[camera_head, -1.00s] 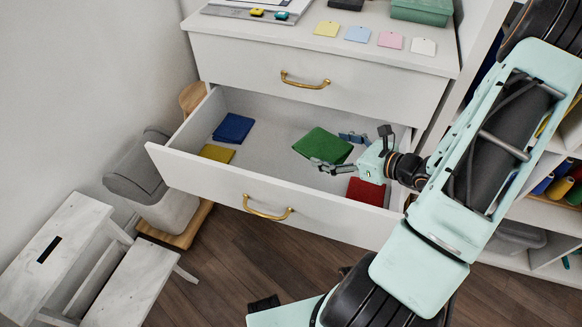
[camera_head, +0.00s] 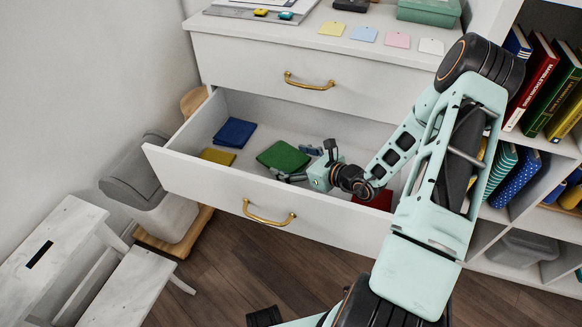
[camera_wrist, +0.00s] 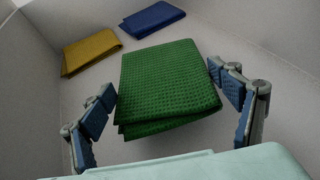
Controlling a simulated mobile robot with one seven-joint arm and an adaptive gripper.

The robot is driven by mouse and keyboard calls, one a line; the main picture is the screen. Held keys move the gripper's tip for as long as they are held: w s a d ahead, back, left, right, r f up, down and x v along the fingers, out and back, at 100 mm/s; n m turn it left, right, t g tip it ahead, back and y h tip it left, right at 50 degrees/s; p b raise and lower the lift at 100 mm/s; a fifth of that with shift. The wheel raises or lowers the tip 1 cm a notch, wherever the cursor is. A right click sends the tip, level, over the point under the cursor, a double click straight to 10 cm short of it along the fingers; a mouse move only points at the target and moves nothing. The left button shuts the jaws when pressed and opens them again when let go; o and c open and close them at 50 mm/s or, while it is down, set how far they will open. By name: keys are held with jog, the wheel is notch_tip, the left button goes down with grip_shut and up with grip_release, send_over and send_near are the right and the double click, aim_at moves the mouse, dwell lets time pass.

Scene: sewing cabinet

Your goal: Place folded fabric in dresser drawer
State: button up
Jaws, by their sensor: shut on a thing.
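The green folded fabric (camera_head: 283,157) is inside the open dresser drawer (camera_head: 215,185), between the fingers of my gripper (camera_head: 296,164). In the wrist view the fabric (camera_wrist: 168,85) lies nearly level, with a finger at its left and right edges. Whether it touches the drawer floor is hard to tell. A blue folded fabric (camera_head: 235,132) and a yellow one (camera_head: 217,156) lie in the drawer's left part. A red one (camera_head: 376,199) lies at the right, partly hidden by my arm.
The closed upper drawer (camera_head: 320,75) is just above the open one. Colored cards and a green box (camera_head: 428,10) are on the dresser top. A bookshelf (camera_head: 515,215) stands at the right, a white step stool (camera_head: 60,240) at the left. Drawer floor shows behind the green fabric.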

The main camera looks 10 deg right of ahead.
notch_tip(320, 180, down, 2)
jog(key=shift+d+f, duration=0.1)
jog(key=shift+f+b, duration=0.2)
jog(key=shift+b, duration=0.15)
jog(key=o, duration=0.9)
jog(key=shift+r, duration=0.1)
jog(key=shift+c, duration=0.2)
